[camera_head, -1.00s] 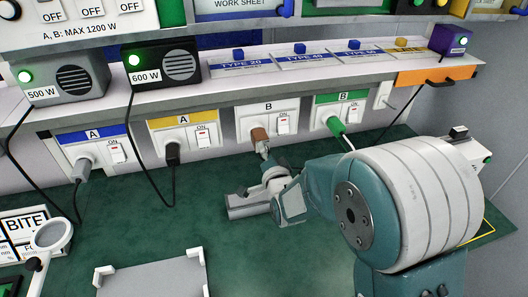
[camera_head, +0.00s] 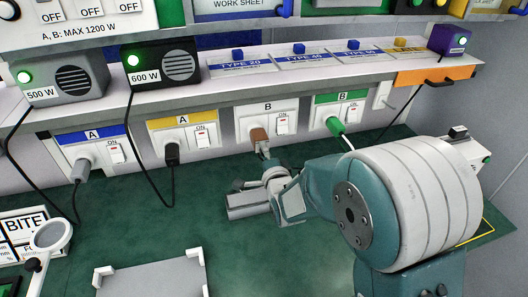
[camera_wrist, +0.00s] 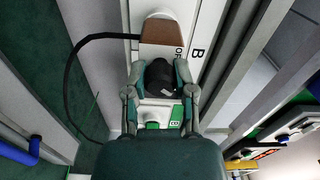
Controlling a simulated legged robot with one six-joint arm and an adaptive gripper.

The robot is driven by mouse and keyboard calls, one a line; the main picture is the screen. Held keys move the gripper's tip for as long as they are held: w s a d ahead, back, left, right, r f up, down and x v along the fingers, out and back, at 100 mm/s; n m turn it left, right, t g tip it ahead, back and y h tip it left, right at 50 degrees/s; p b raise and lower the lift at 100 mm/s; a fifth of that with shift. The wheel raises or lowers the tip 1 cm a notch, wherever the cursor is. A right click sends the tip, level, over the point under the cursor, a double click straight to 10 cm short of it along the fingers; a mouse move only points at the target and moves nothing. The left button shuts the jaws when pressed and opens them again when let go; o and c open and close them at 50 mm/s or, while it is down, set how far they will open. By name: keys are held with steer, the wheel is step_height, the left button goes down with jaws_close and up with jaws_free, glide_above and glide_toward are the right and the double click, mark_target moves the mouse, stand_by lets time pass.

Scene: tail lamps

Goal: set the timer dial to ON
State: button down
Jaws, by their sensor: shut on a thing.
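A brown timer or plug body (camera_head: 258,135) sits in the white outlet panel marked B. It also shows at the top of the wrist view (camera_wrist: 163,38), with letters reading "OF" beside it. A black round knob (camera_wrist: 160,76), apparently the timer dial, is between the two fingers of my gripper (camera_wrist: 161,80). My gripper is shut on this knob, with one finger on each side. In the head view my gripper (camera_head: 264,152) is small and close in front of the brown body.
A white switch (camera_head: 283,124) is right of the brown body. A green plug (camera_head: 335,126) sits in the neighbouring green-labelled B outlet. A black plug (camera_head: 172,153) is to the left. A black cable (camera_wrist: 70,75) loops left in the wrist view. The green bench (camera_head: 250,250) is mostly clear.

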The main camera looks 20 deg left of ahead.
steer(key=shift+f, duration=0.1)
steer(key=shift+c, duration=2)
jaws_free()
steer(key=v, duration=1.2)
steer(key=shift+a, duration=0.1)
